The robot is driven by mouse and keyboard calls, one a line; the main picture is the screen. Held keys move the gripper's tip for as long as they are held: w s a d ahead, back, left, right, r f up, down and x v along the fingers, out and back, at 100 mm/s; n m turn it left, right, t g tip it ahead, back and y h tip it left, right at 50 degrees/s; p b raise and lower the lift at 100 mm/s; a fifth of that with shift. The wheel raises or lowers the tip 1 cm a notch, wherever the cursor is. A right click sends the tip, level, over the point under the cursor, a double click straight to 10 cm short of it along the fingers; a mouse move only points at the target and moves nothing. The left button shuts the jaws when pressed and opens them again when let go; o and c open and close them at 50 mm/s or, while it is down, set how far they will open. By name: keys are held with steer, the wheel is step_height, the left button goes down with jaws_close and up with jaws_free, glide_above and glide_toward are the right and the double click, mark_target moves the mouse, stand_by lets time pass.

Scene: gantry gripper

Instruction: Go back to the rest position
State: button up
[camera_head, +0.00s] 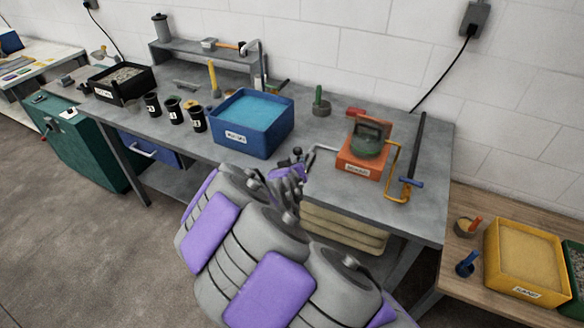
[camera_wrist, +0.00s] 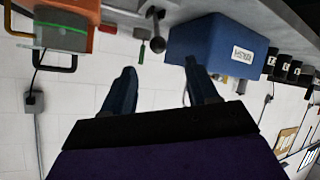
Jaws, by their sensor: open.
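My gripper (camera_wrist: 161,72) is open, with its two dark fingers spread apart and nothing between them in the wrist view, where the scene appears upside down. In the head view my grey and purple arm reaches up from the bottom, and my gripper (camera_head: 290,178) is at the front edge of the grey workbench (camera_head: 305,125). It is to the right of and below the blue bin (camera_head: 240,145), and left of the orange device (camera_head: 358,165). The fingers are small and partly hidden by the arm in the head view.
Three black cups (camera_head: 175,111) and a black tray (camera_head: 95,88) stand on the left of the bench. A green-handled tool (camera_head: 319,104) stands behind my gripper. A yellow sand bin (camera_head: 500,265) is on a wooden table at right. Open floor lies at left.

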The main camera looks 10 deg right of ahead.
steer(key=shift+a, duration=0.1)
steer(key=s+d+r+m+g, duration=0.1)
steer(key=s+d+r+g, duration=0.15)
steer(key=s, duration=0.45)
steer(key=s+d+r+m+g, duration=0.1)
steer(key=s+d+g, duration=0.15)
steer(key=s, duration=0.45)
steer(key=s+a+r+g+y, duration=0.1)
steer(key=s+g, duration=0.2)
steer(key=s, duration=0.7)
steer(key=s+a+r+n+g+y, duration=0.1)
steer(key=s+r+g, duration=0.1)
steer(key=s, duration=0.9)
steer(key=s+a+r+g+y, duration=0.1)
steer(key=s+r+g+y, duration=0.1)
steer(key=s, duration=0.8)
steer(key=shift+s+g, duration=0.35)
steer(key=shift+g, duration=0.55)
steer(key=shift+a, duration=0.1)
